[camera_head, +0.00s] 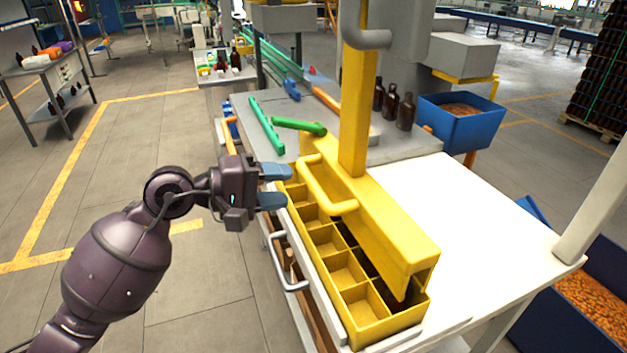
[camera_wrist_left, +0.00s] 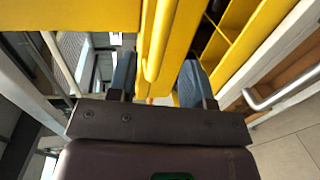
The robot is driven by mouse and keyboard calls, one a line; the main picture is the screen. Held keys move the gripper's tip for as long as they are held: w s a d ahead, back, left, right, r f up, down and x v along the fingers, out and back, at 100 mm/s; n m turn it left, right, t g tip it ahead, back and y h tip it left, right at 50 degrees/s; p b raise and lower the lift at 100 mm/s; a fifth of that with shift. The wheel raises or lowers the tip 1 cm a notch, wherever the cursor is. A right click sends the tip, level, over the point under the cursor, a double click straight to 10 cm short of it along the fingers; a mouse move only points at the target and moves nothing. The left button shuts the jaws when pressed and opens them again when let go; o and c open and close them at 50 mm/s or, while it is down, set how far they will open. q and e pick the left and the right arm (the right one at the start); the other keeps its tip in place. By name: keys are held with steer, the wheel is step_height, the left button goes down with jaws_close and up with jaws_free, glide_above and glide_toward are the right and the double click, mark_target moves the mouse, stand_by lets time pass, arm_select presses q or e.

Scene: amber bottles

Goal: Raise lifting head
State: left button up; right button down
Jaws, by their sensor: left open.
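The yellow lifting head (camera_head: 390,225) sits low over a yellow divided crate (camera_head: 362,303) on the table, joined to a yellow upright post (camera_head: 357,110). A rounded yellow handle bar (camera_head: 318,185) runs along its left side. My left gripper (camera_head: 287,186) is open, with its blue fingers pointing right toward the handle. In the left wrist view the handle bar (camera_wrist_left: 160,40) lines up with the gap between the fingers (camera_wrist_left: 157,76). I cannot tell whether the fingers touch it. The crate's near compartments look empty; the lifting head hides the others. My right gripper is not in view.
Several brown bottles (camera_head: 405,112) stand behind the post, near a blue bin (camera_head: 460,120). A green handle (camera_head: 298,126) lies beyond the crate. A grey metal handle (camera_head: 286,268) sticks out below the crate. The white tabletop (camera_head: 475,230) to the right is bare.

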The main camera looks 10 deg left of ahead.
mark_target(308, 185)
arm_select(q)
steer(key=p+x, duration=0.1)
steer(key=x, duration=0.5)
steer(key=shift+w+d, duration=0.15)
steer(key=shift+d, duration=0.15)
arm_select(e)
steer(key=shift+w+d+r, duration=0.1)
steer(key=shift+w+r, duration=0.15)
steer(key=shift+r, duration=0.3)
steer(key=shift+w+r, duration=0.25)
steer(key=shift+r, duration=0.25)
arm_select(q)
jaws_close()
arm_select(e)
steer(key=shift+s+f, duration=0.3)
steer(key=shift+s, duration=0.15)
